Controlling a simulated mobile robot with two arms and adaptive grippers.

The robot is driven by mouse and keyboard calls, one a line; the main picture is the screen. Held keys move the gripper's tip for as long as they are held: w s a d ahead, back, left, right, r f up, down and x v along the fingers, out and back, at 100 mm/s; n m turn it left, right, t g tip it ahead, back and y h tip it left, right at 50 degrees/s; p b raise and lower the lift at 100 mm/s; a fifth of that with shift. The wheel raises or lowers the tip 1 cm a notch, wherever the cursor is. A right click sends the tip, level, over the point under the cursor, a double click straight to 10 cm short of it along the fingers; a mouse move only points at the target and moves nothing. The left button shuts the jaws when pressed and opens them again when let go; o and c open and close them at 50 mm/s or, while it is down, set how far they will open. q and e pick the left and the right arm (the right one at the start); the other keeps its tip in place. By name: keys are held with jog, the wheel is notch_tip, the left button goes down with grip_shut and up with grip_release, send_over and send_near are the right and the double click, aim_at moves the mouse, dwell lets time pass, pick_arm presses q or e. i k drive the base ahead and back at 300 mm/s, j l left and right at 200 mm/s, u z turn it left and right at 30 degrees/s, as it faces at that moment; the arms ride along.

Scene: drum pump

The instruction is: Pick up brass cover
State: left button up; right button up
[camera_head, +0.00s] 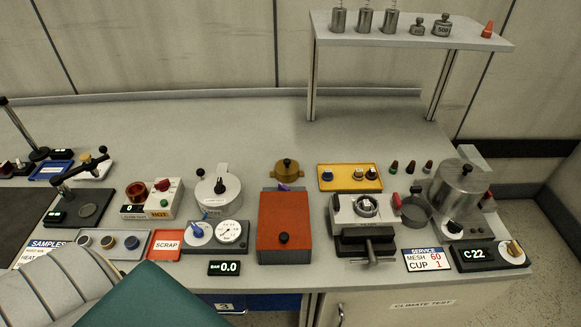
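The brass cover (287,168) is a round, brass-coloured piece with a small knob on top. It sits on the bench top just behind the orange-red box (285,226), near the middle of the view. A small purple piece (284,187) shows between it and the box. The cover's lower front is hard to make out at this size. Neither of my grippers is in view, and nothing is seen touching the cover.
A yellow tray (349,178) with small parts lies right of the cover. A white lidded pot (217,190) stands to its left. A grey vise-like fixture (365,215) stands at front right. The bench (230,125) behind the cover is clear. A raised shelf (410,35) holds weights at the back right.

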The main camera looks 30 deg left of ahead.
aim_at(287, 171)
jog(key=k, duration=1)
